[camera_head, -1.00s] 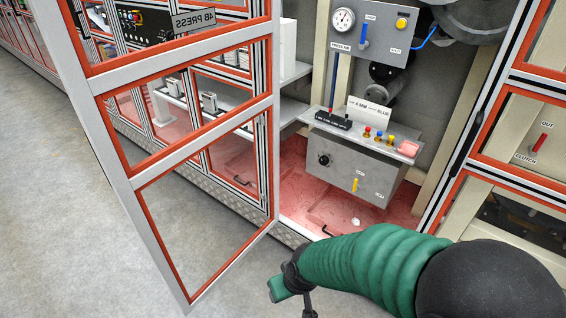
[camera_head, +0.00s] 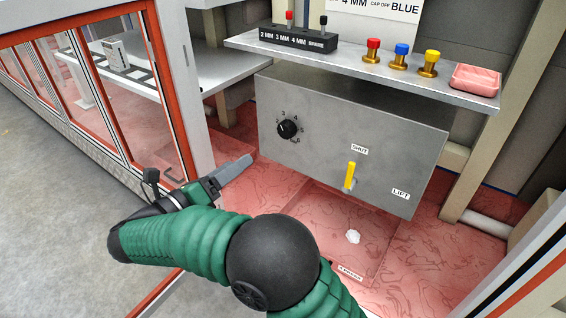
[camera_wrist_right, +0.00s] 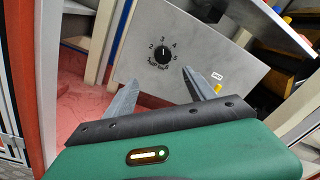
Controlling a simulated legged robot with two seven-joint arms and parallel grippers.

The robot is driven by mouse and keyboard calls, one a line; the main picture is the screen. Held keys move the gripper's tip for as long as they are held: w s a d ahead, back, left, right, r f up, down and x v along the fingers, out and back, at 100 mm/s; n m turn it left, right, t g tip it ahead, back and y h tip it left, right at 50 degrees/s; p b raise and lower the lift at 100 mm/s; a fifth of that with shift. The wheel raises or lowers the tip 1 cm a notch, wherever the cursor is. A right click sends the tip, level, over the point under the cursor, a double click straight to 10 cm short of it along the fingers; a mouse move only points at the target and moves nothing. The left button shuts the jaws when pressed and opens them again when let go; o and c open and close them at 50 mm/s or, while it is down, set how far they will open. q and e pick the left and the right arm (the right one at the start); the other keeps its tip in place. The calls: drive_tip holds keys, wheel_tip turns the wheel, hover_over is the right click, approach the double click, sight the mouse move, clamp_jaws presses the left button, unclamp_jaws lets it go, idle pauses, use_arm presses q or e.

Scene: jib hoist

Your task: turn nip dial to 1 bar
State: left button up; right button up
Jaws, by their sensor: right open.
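The nip dial (camera_head: 289,128) is a round black knob on the left part of a grey panel (camera_head: 330,160). Numbers ring it. It also shows in the right wrist view (camera_wrist_right: 163,53), where its white mark seems to point up near the 3. My right gripper (camera_head: 240,168) is in front of the panel, below and left of the dial, apart from it. In the right wrist view its two fingers (camera_wrist_right: 162,84) are spread and empty, with the dial beyond them. My left gripper is in neither view.
A yellow lever (camera_head: 350,175) sticks out of the panel beside a SHUT label. Above, a shelf (camera_head: 340,66) overhangs with red, blue and yellow knobs (camera_head: 401,57), a black block (camera_head: 298,40) and a pink tray (camera_head: 475,80). A door frame stands at left.

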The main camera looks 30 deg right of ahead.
sight(283, 133)
drive_tip(key=b+x, duration=0.3)
drive_tip(key=x, duration=0.4)
drive_tip(key=b+x, duration=0.3)
drive_tip(key=x, duration=0.5)
drive_tip(key=shift+s+d+f, duration=0.1)
drive_tip(key=shift+s, duration=0.1)
drive_tip(key=shift+w+d, duration=0.1)
drive_tip(key=shift+d, duration=0.15)
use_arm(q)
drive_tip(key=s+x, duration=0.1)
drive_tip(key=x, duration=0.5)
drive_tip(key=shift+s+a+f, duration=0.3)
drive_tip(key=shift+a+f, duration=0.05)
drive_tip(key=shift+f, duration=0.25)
use_arm(e)
drive_tip(key=shift+d, duration=0.35)
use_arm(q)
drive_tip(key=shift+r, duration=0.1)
use_arm(e)
drive_tip(key=shift+a, duration=0.1)
drive_tip(key=c, duration=1.4)
